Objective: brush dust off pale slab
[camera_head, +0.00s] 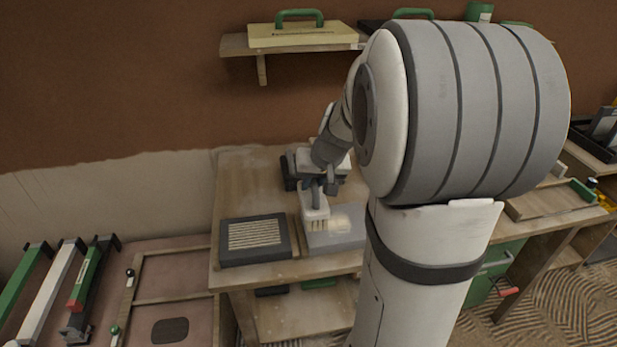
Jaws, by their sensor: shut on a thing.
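My gripper (316,190) is shut on a brush (314,207) with a pale block and light bristles. Its bristles point down over the left part of the pale slab (345,241). I cannot tell whether they touch the surface. The slab is flat and grey and lies on the wooden bench (240,180). A lighter, cream dust patch (341,222) shows on the slab just right of the bristles. My arm hides the slab's right end.
A dark tray with a slatted light insert (254,240) lies left of the slab. Dark items sit behind my gripper. A wall shelf (237,45) holds a cream case with a green handle (300,32). The bench's back left is clear.

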